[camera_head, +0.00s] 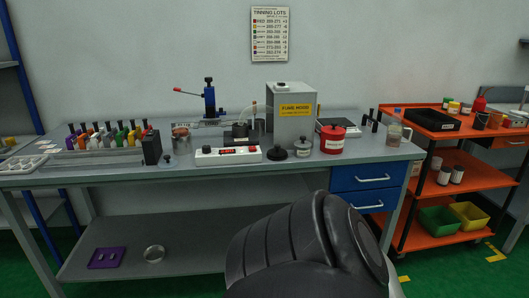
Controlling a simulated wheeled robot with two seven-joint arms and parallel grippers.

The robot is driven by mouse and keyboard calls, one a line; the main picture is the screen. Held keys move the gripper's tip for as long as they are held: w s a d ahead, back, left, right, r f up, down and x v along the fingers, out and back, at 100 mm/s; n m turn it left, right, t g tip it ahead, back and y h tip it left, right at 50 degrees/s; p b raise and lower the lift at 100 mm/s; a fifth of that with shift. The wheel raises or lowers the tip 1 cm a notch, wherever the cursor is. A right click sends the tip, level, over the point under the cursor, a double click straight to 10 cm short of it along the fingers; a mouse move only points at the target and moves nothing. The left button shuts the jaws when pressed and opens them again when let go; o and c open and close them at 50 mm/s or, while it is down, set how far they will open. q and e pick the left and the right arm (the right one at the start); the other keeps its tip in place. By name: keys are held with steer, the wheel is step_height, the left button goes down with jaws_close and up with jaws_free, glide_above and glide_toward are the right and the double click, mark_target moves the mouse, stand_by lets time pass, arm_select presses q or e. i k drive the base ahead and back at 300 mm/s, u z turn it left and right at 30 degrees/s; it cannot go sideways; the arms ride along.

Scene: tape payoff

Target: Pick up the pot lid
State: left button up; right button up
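A red pot (333,142) stands on the grey workbench toward its right half. Its red top with a small dark knob looks like the pot lid (332,130), and it appears to sit on the pot. A low black round piece with a knob (277,154) lies to the left, near the front edge of the bench. I cannot tell whether it is a lid too. A dark arm link of mine fills the lower middle of the view. Neither of my grippers is in view.
A small jar (303,147) stands just left of the red pot. A white box with a red display (228,154), a grey flame hood (291,118) and a clear beaker (394,134) stand nearby. An orange cart (437,122) is at the right.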

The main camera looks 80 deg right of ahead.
mark_target(277, 151)
steer(key=z, duration=2.7)
steer(key=k, duration=0.6)
steer(key=u, duration=0.7)
steer(key=i, duration=0.75)
steer(key=u, duration=0.4)
steer(key=i, duration=0.95)
steer(key=z, duration=0.5)
